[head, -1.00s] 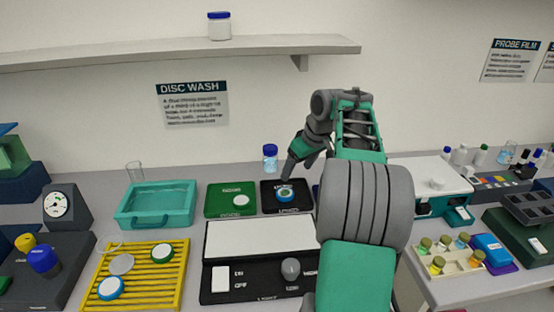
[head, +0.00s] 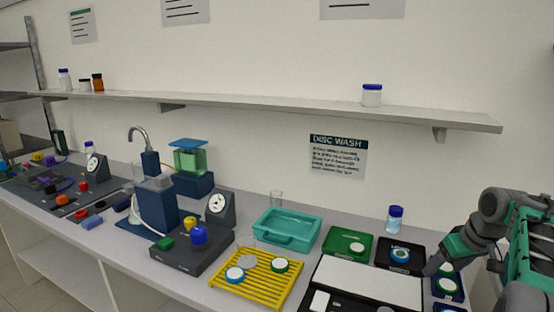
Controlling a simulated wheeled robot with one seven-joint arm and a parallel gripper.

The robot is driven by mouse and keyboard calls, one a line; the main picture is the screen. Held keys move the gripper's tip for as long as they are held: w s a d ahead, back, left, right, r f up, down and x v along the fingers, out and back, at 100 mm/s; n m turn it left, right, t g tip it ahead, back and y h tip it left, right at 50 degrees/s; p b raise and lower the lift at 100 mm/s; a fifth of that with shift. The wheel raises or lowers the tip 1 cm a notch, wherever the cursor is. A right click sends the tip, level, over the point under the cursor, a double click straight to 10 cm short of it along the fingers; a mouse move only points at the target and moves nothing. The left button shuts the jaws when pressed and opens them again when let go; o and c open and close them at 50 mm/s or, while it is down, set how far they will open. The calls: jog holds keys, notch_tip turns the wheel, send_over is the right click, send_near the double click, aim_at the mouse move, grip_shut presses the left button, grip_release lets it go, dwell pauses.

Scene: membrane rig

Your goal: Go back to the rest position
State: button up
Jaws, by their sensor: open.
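My gripper (head: 437,266) is at the right of the head view, at the end of my grey and green arm. It is over the bench just right of the black square mat (head: 417,262), with its fingers pointing down and small in the picture. I see nothing held in it. A disc with a blue rim (head: 401,255) lies on the black mat. Most of my arm is cut off by the right edge of the picture.
Left of the arm stand a green mat (head: 340,251), a blue-capped jar (head: 394,219), a teal tray (head: 268,237) and a yellow rack (head: 243,291) with discs. A white-topped panel (head: 366,283) lies in front. A shelf (head: 250,110) runs above.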

jog(key=s+a, duration=0.3)
jog(key=a, duration=1.4)
jog(key=s+a+f+m+g, duration=0.1)
jog(key=s+a+f, duration=0.6)
jog(key=s+a, duration=0.5)
jog(key=shift+s+f, duration=0.15)
jog(key=shift+s, duration=0.8)
